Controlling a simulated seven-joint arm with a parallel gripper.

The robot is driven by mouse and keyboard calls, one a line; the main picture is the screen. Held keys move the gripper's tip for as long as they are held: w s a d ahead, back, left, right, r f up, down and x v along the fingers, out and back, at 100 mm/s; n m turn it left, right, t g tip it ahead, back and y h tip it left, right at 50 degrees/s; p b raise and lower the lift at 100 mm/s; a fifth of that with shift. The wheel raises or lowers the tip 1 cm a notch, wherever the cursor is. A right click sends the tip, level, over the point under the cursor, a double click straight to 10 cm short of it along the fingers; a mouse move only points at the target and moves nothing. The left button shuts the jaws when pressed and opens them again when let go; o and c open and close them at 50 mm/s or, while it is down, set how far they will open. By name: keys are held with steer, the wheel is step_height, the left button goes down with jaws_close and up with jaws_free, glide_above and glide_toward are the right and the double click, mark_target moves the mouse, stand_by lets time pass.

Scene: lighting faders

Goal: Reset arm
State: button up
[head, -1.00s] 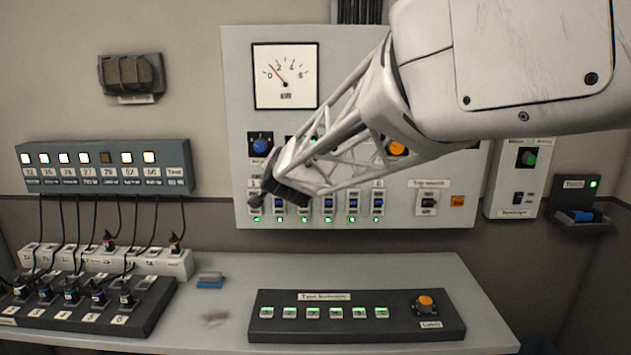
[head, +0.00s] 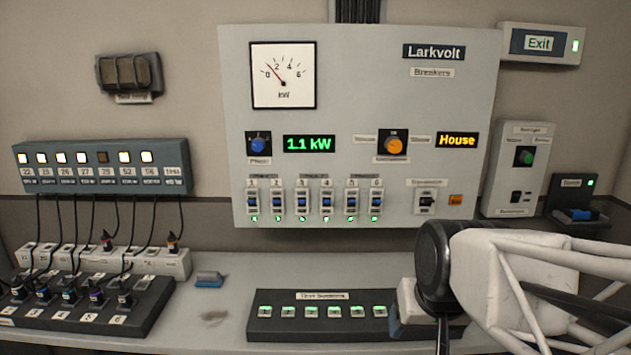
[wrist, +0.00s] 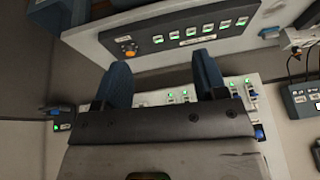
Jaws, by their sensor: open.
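My gripper shows in the wrist view (wrist: 162,75) with its two blue fingers apart and nothing between them. In the head view my arm reaches in from the right, in front of the wall panel's lower right. The gripper end hangs over the right end of the test button console (head: 290,333) and hides its orange button there. That orange button (wrist: 128,47) shows in the wrist view. My fingers are hard to make out in the head view. I cannot tell whether they touch the console.
The breaker panel (head: 235,100) has several breakers with green lights, a blue knob (head: 258,145) and an orange knob (head: 394,146). A plug board (head: 145,310) with cables stands at the left. A small blue item (head: 209,281) lies on the bench.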

steer(key=s+d+f+g, duration=0.1)
steer(key=s+d+f, duration=0.1)
steer(key=s, duration=0.5)
steer(key=shift+d+f+g+h, duration=0.2)
steer(key=shift+d+g+h, duration=0.15)
steer(key=shift+g+h, duration=0.05)
